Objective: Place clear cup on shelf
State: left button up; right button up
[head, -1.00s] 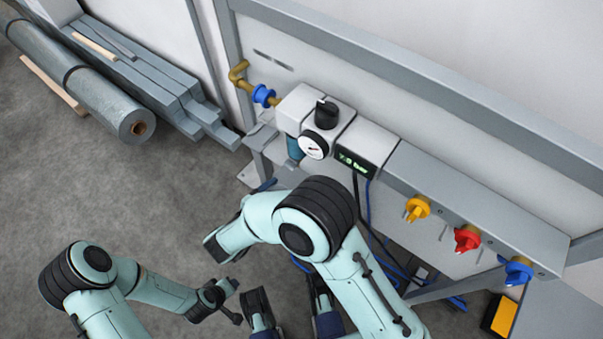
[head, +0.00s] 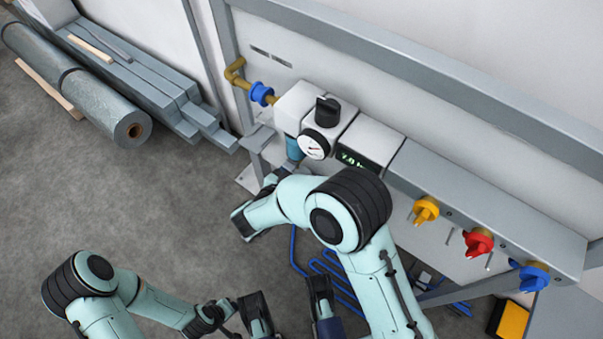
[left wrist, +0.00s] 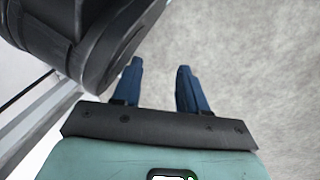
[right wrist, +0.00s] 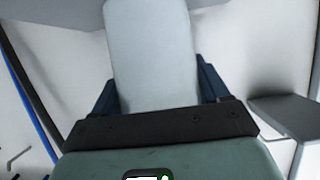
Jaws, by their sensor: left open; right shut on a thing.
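My right gripper (head: 271,181) is beside the wall unit, mostly hidden behind its own arm in the head view. In the right wrist view it is shut on the clear cup (right wrist: 152,50), which looks pale and translucent and stands out beyond the blue fingers. I cannot make out the cup for sure in the head view. My left gripper (left wrist: 160,68) is open and empty above the grey floor in the left wrist view. A grey flat surface (right wrist: 290,113) lies right of the cup in the right wrist view; I cannot tell whether it is the shelf.
A pressure gauge (head: 314,144) and black knob (head: 327,109) sit on the wall unit. Yellow (head: 426,209), red (head: 478,242) and blue (head: 534,276) valves line the rail to the right.

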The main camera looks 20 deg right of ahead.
pick_arm(q)
jog(key=shift+r, duration=0.1)
pick_arm(e)
jog(key=shift+f, duration=0.2)
jog(key=o, duration=1.1)
pick_arm(q)
jog(key=shift+w, duration=0.1)
pick_arm(e)
jog(key=shift+r, duration=0.2)
pick_arm(q)
jog(key=w+d+r+t+p, duration=0.1)
jog(key=w+r+p, duration=0.2)
jog(key=r, duration=0.2)
jog(key=shift+d, duration=0.2)
pick_arm(e)
jog(key=v, duration=1.2)
pick_arm(q)
jog(key=shift+t, duration=0.3)
